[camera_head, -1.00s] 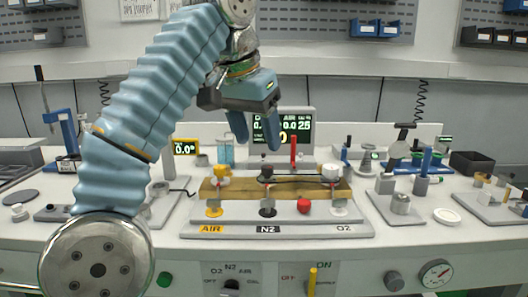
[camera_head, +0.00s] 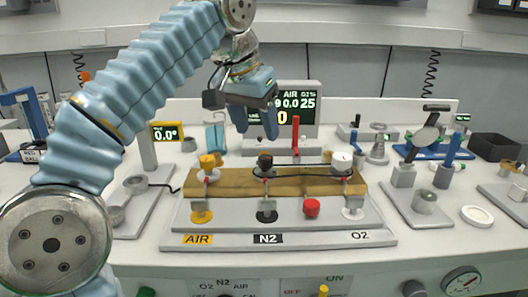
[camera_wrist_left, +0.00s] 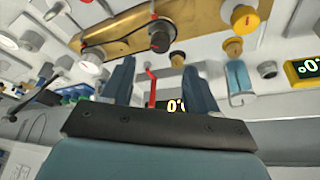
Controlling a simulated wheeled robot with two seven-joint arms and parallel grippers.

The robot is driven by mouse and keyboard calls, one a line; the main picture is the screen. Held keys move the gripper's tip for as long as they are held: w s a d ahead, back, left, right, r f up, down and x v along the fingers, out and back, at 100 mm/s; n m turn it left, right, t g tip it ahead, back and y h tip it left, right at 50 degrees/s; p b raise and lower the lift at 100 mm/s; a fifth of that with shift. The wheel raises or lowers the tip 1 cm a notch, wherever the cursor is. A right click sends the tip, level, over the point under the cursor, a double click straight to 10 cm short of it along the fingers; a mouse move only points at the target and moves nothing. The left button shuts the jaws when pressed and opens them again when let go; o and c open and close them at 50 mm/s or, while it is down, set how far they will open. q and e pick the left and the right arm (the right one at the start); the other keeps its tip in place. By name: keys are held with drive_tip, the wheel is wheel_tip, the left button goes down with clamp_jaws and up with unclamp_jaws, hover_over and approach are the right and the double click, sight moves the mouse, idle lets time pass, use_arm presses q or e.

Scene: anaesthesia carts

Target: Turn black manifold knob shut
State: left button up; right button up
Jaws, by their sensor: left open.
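The black manifold knob (camera_head: 265,162) stands at the middle of the brass manifold block (camera_head: 228,184), above the N2 label. It also shows in the left wrist view (camera_wrist_left: 160,36), at the top middle. My left gripper (camera_head: 256,122) is open and empty, above and apart from the black knob in the head view. In the left wrist view its two fingers (camera_wrist_left: 158,76) are spread, with the black knob beyond and between them. My right gripper is not in view.
A yellow knob (camera_head: 207,162) and a white knob (camera_head: 341,161) flank the black one on the block. A red upright lever (camera_head: 296,135) stands just behind, near the gripper. A display (camera_head: 299,104) is behind.

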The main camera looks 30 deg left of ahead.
sight(265, 157)
use_arm(q)
drive_tip(key=x, duration=0.8)
drive_tip(key=shift+d, duration=0.1)
drive_tip(key=c, duration=1)
drive_tip(key=shift+c, duration=0.2)
drive_tip(key=m+h, duration=0.2)
drive_tip(key=m, duration=0.3)
drive_tip(key=shift+w, duration=0.1)
drive_tip(key=shift+a+r+m+g+h, duration=0.15)
drive_tip(key=shift+m+g+h, duration=0.2)
drive_tip(key=shift+m, duration=0.75)
drive_tip(key=shift+a+f+m+g+h, duration=0.1)
drive_tip(key=shift+m+g+h, duration=0.25)
drive_tip(key=shift+m, duration=0.75)
